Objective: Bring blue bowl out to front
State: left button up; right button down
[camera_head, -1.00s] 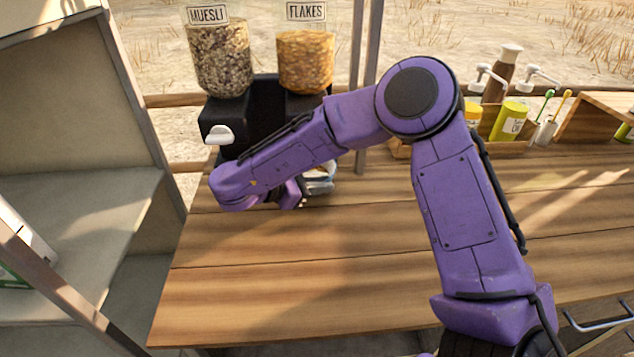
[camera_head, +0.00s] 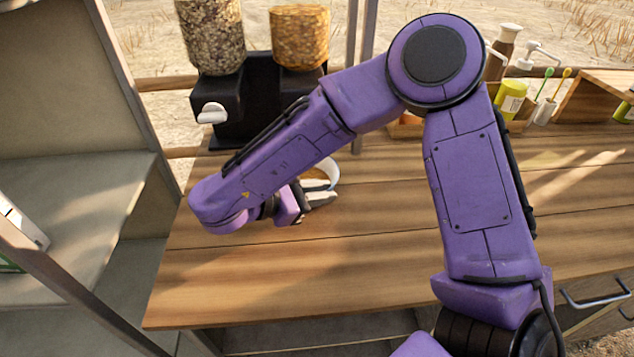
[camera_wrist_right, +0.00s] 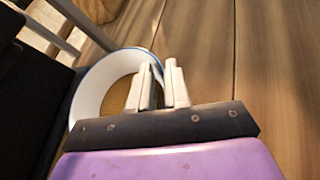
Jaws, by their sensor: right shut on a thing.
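The bowl (camera_head: 328,169) is white with a blue rim and stands partly hidden behind my right gripper, on or just above the wooden counter (camera_head: 330,270). In the right wrist view the bowl (camera_wrist_right: 90,92) shows at the left, with a brownish inside; I cannot tell if that is food. My right gripper (camera_head: 318,197) is shut on the bowl's near-right wall. In the wrist view its two pale fingers (camera_wrist_right: 160,88) straddle the rim. I cannot tell whether the bowl touches the counter. My left gripper is not in view.
A black dispenser (camera_head: 262,100) with muesli and flakes jars stands behind the bowl. Bottles, a green-yellow cup (camera_head: 510,98) and a wooden box (camera_head: 590,95) stand at the back right. Grey shelves (camera_head: 75,210) stand at the left. The front of the counter is clear.

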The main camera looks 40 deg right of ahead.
jog(key=shift+s+a+b, duration=0.35)
jog(key=shift+s+a, duration=0.4)
jog(key=shift+s, duration=0.5)
jog(key=shift+s+a+b, duration=0.3)
jog(key=shift+s+a, duration=0.5)
jog(key=shift+s, duration=0.45)
jog(key=shift+s+a+b, duration=0.35)
jog(key=shift+s+a, duration=0.4)
jog(key=shift+s, duration=0.5)
jog(key=c, duration=1)
grip_release()
jog(key=v, duration=1)
jog(key=shift+a+r, duration=0.1)
jog(key=shift+a, duration=0.2)
